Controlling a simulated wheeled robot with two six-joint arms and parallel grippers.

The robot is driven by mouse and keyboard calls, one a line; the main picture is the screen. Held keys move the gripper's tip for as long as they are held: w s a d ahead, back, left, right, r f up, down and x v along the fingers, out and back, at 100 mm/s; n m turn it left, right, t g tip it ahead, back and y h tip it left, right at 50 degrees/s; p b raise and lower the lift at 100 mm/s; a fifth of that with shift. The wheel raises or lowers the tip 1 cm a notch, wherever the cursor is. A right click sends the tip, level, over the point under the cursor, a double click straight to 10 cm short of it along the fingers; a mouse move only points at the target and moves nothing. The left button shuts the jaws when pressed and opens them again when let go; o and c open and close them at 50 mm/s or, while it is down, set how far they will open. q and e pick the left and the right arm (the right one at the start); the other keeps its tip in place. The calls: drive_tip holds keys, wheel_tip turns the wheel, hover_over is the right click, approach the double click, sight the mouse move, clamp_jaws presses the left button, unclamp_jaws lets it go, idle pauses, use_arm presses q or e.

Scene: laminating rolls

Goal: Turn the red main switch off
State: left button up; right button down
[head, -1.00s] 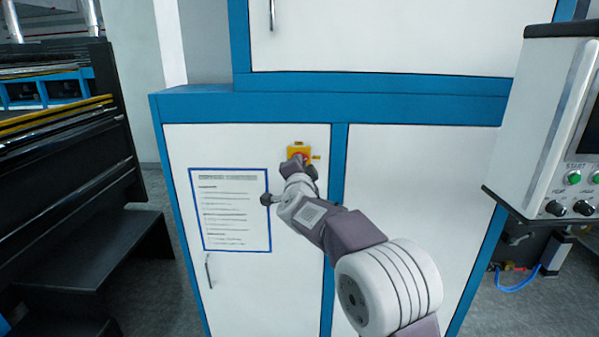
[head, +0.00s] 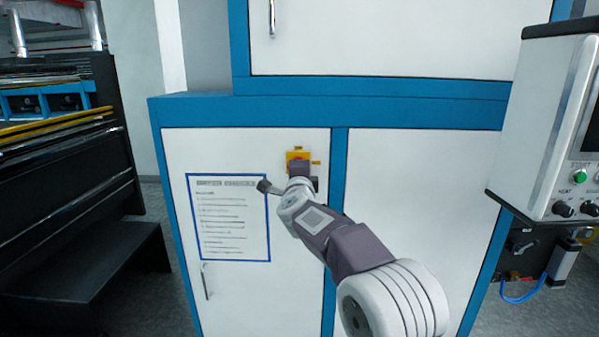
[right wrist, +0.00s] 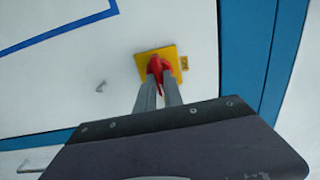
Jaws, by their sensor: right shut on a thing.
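The red main switch (right wrist: 158,66) sits on a yellow plate (right wrist: 173,54) on the white cabinet door. In the head view the yellow plate (head: 293,157) shows at the upper right of the left door, with the red part mostly hidden behind my gripper. My right gripper (right wrist: 158,82) is at the switch, its two fingers shut on the red handle. In the head view the right gripper (head: 300,170) covers the lower part of the plate. My left gripper is not in view.
A blue-framed notice (head: 229,218) is on the door left of the switch, and a door handle (head: 204,281) is below it. A control panel (head: 552,120) with knobs and a green button stands at the right. Black machinery and a step (head: 95,262) are at the left.

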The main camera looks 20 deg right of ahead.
drive_tip(key=shift+f, duration=0.2)
drive_tip(key=c, duration=1.5)
unclamp_jaws()
drive_tip(key=shift+o, duration=0.2)
drive_tip(key=shift+s+d+r, duration=0.1)
drive_tip(key=shift+s+r, duration=0.05)
drive_tip(key=b+v, duration=0.2)
drive_tip(key=v, duration=0.7)
